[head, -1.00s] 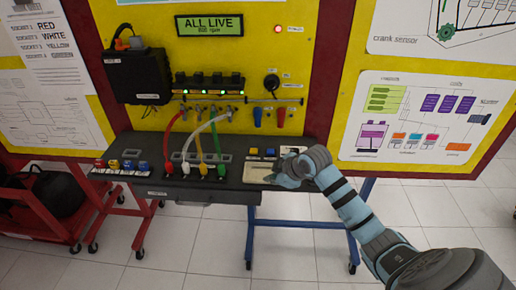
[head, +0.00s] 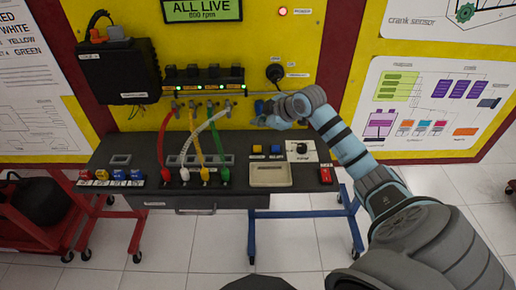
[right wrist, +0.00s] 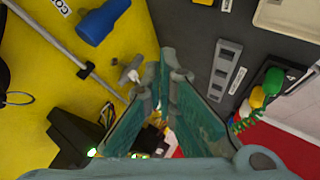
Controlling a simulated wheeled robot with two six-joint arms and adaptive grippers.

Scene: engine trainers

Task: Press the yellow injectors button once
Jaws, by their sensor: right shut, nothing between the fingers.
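In the head view a yellow button (head: 257,149) sits beside a blue button (head: 275,149) on the dark ledge, behind a beige tray. Its label is too small to read. My right gripper (head: 263,118) is shut and empty, above and behind these buttons, near the yellow panel. It partly hides the blue and red plugs there. In the right wrist view its closed fingers (right wrist: 172,72) are over the ledge and panel edge, and no button shows beyond them. The display (head: 202,10) reads ALL LIVE, 800 rpm. My left gripper is out of view.
Red, white, yellow and green leads (head: 211,133) arch between panel and ledge, left of my right gripper. Small red, yellow and blue parts (head: 110,175) stand at the ledge's left. A beige tray (head: 270,186), a white dial plate (head: 302,159) and a red button (head: 326,176) are at right.

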